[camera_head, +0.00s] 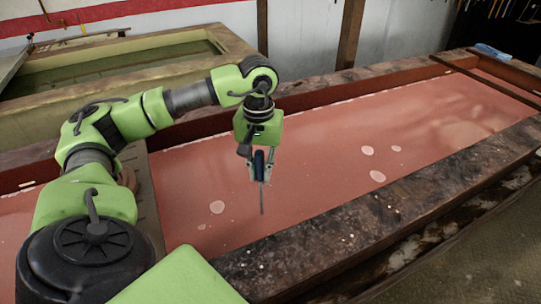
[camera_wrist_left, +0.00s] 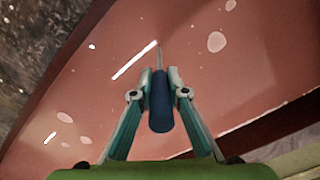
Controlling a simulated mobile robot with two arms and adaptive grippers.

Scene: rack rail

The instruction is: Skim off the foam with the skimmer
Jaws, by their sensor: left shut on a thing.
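My left gripper (camera_head: 261,170) hangs over the vat's reddish liquid (camera_head: 310,150) and is shut on the blue handle of the skimmer (camera_wrist_left: 160,105). A thin shaft points down from the handle in the head view; I cannot make out a wide skimming head. Pale foam patches float on the liquid: one (camera_head: 217,207) lies left of the skimmer's tip, and two others (camera_head: 377,176) (camera_head: 368,150) lie to its right, with smaller ones nearby. The left wrist view also shows a foam patch (camera_wrist_left: 216,42) at upper right. I cannot tell whether the tip touches the liquid. My right gripper is not in view.
The vat's dark, worn near rim (camera_head: 380,215) runs diagonally across the front. A dark bar (camera_head: 490,80) crosses the vat at the right. A blue cloth-like thing (camera_head: 492,51) lies on the far rim. Another vat with greenish liquid (camera_head: 110,65) stands behind at left.

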